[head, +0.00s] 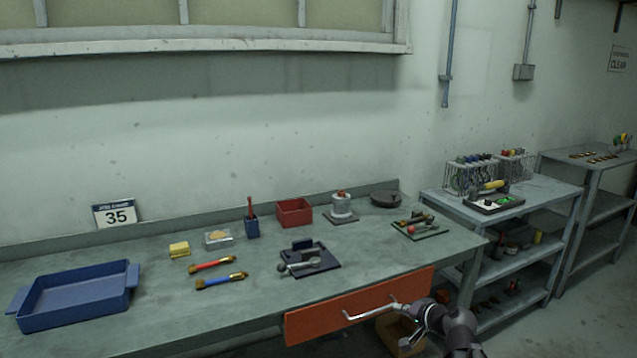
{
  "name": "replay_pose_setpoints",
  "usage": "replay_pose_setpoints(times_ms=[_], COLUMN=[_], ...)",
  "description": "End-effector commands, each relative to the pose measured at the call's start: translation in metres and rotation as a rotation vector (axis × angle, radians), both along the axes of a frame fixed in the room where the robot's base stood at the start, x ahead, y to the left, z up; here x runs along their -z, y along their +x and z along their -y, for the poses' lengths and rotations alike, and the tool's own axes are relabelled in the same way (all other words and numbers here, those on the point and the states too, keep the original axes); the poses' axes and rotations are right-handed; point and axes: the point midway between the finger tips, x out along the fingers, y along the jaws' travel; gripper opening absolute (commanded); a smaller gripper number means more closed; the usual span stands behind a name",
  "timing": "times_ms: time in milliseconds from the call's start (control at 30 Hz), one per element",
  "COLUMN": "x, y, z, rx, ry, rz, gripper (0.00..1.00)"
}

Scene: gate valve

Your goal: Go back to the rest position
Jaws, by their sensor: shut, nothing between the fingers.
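My arm reaches in from the lower right, in front of the red-orange drawer (340,310) under the workbench. My gripper (406,342) is at the arm's end, near the right end of the drawer's metal handle (365,312). It is small and dark here. It is shut with nothing held. I cannot tell whether it touches the drawer or the handle. The drawer front looks tilted against the bench edge; its inside is hidden.
The workbench (160,275) holds a blue tray (75,297), a red box (294,212), a metal fitting on a dark plate (325,262), tools and several small parts. A shelf unit (550,195) stands right. Open floor (590,310) lies lower right.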

Motion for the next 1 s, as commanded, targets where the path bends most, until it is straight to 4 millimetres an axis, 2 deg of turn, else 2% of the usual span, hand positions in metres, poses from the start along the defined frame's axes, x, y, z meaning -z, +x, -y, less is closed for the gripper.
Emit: replay_pose_setpoints(times_ms=[33,100,200,367,600,1000], x=[0.010,0.024,0.044,0.071,0.095,0.104], y=[-0.009,-0.020,-0.039,-0.071,-0.113,-0.150], z=[-0.014,-0.028,-0.043,-0.057,-0.059,-0.050], rx=[-0.052,-0.116,-0.201,-0.320,-0.430,-0.486], ry=[-0.050,-0.120,-0.222,-0.392,-0.611,-0.818], rz=[-0.041,-0.101,-0.190,-0.341,-0.544,-0.738], gripper=[0.00,0.00,0.00,0.00,0.00,0.00])
